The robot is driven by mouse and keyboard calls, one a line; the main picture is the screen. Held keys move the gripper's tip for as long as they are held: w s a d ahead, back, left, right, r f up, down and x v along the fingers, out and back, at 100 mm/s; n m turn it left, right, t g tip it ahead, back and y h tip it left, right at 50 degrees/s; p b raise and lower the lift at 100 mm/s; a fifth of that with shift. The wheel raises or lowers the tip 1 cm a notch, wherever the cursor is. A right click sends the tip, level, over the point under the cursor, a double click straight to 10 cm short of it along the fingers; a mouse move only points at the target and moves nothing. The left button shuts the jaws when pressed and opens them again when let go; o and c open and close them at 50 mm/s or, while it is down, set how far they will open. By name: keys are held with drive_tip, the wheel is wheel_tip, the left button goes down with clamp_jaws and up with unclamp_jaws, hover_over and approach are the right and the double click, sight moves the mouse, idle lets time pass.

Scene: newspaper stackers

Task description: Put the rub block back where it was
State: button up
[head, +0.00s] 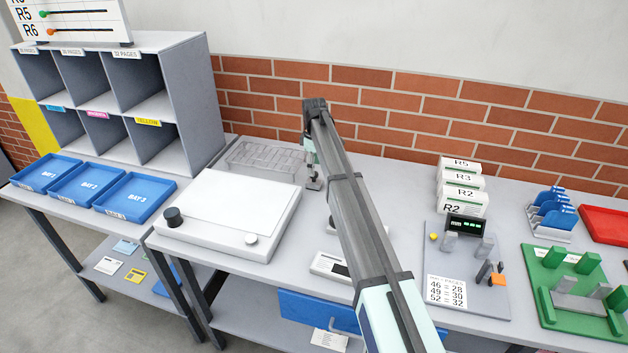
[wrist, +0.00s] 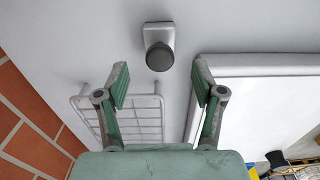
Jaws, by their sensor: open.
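In the wrist view, a small grey block with a dark rounded knob (wrist: 158,57), which looks like the rub block, stands on the grey table just beyond my fingertips. In the head view the block (head: 314,184) appears below my gripper, small and partly unclear. My gripper (wrist: 160,84) is open, with its two green-grey fingers apart and nothing between them. In the head view my gripper (head: 312,152) points down over the back of the table. No marked place for the block can be made out.
A wire rack (head: 265,158) stands at the back left, close to my gripper. A white slab (head: 225,212) with two knobs lies in front of it. A brick wall (head: 400,105) is close behind. Blue trays (head: 138,196) lie left; white packs (head: 460,182) and a green fixture (head: 553,263) stand right.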

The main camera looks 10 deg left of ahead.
drive_tip(key=shift+r+b, duration=0.6)
drive_tip(key=shift+r, duration=1.85)
